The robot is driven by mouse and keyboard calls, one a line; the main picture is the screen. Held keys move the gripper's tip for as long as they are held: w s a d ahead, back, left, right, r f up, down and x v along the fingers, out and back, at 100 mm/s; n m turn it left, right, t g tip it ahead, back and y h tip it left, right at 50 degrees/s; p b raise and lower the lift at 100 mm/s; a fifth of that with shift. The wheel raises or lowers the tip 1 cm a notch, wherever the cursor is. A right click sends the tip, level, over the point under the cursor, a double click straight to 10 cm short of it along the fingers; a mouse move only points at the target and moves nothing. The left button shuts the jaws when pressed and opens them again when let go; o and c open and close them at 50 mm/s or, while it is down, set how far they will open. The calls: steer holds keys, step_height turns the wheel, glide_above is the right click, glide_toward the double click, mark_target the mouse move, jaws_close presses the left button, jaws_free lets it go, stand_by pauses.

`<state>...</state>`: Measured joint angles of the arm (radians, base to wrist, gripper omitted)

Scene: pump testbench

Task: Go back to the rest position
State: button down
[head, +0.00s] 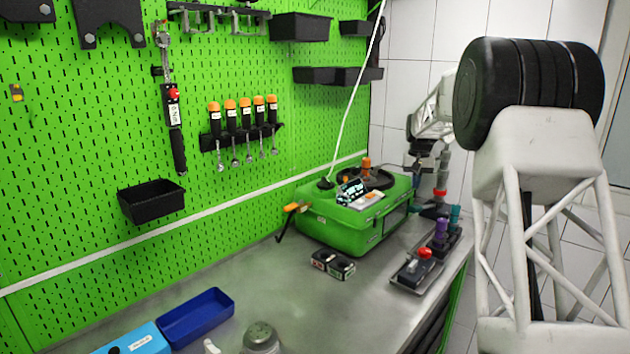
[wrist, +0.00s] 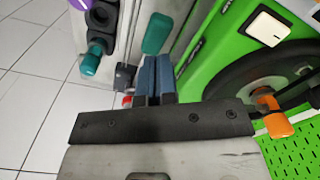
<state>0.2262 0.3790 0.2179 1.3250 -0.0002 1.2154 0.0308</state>
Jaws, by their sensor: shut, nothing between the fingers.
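My gripper (wrist: 155,80) shows in the wrist view, its blue-grey fingers together with nothing between them. The green pump case (wrist: 215,50) lies just right of the fingers there, with a white switch (wrist: 268,25), a dark wheel and an orange handle (wrist: 276,118). In the head view the green case (head: 345,225) stands on the bench against the pegboard. My arm reaches to the far right side beyond it. The fingertips cannot be made out in the head view.
A panel with coloured knobs (head: 418,268) lies right of the case near the bench edge. A small dark block (head: 333,264) lies in front of the case. A blue tray (head: 196,318) sits at the front left. The middle of the bench is mostly clear.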

steer(key=s+a+r, duration=0.3)
steer(key=s+a, duration=0.2)
steer(key=s, duration=0.6)
steer(key=s+a+r+n+t, duration=0.1)
steer(key=s+a+r, duration=0.3)
steer(key=s, duration=0.6)
steer(key=s+a+r, duration=0.3)
steer(key=s+a, duration=0.3)
steer(key=s, duration=0.5)
steer(key=s+a+f, duration=0.2)
steer(key=s+f, duration=0.1)
steer(key=s, duration=0.7)
steer(key=s+a+f+n+t, duration=0.1)
steer(key=s+f, duration=0.3)
steer(key=s, duration=0.7)
steer(key=s+a+f, duration=0.3)
steer(key=s, duration=0.8)
steer(key=shift+f+n+t, duration=0.25)
steer(key=shift+n+t, duration=0.05)
steer(key=shift+n, duration=0.1)
